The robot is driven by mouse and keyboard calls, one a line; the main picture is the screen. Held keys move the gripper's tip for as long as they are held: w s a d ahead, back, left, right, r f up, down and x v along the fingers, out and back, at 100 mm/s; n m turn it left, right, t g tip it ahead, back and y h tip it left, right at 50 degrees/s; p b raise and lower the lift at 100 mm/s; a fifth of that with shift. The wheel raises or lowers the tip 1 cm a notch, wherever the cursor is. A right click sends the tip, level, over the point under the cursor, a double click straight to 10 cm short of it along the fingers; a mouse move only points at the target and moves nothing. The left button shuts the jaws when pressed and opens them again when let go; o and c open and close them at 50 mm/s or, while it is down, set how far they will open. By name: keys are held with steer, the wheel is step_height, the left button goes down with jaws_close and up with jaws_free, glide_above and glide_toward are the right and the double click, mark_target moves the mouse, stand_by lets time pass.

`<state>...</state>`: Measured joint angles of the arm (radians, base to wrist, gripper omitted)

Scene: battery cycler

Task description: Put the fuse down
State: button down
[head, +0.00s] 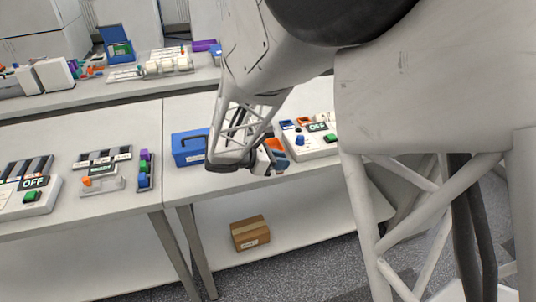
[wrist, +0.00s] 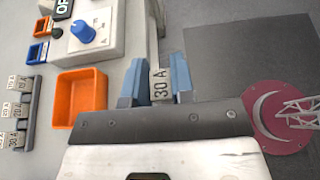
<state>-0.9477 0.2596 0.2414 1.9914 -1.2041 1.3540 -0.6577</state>
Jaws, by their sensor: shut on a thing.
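The fuse (wrist: 160,86) is a small pale block marked "30 A". In the wrist view my gripper (wrist: 158,76) is shut on it, with one blue finger on each side. The orange tray (wrist: 82,96) lies to the left of the fuse, apart from it. In the head view my gripper (head: 276,157) is at the right-hand table, in front of the white device (head: 322,149). The fuse cannot be made out there. I cannot tell how high the fuse is above the surface below it.
In the wrist view a rack of labelled fuses (wrist: 17,112) stands at far left, beyond the orange tray. The device's blue knob (wrist: 82,31) is above the tray. A small orange bin (wrist: 42,27) and blue bin (wrist: 38,52) sit beside it. A blue box (head: 188,151) stands left of my gripper.

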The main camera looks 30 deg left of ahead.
steer(key=shift+s+d, duration=0.1)
steer(key=shift+s, duration=0.05)
stand_by(0.3)
steer(key=w+a, duration=0.3)
steer(key=w, duration=0.1)
steer(key=w+a+f, duration=0.1)
steer(key=w+a, duration=0.6)
steer(key=w, duration=0.1)
steer(key=shift+w+a+f, duration=0.15)
steer(key=shift+f, duration=0.1)
stand_by(0.3)
steer(key=shift+f, duration=1.8)
steer(key=shift+f, duration=0.15)
steer(key=c, duration=1)
jaws_free()
steer(key=shift+r, duration=0.2)
steer(key=v, duration=1.2)
steer(key=shift+f, duration=0.15)
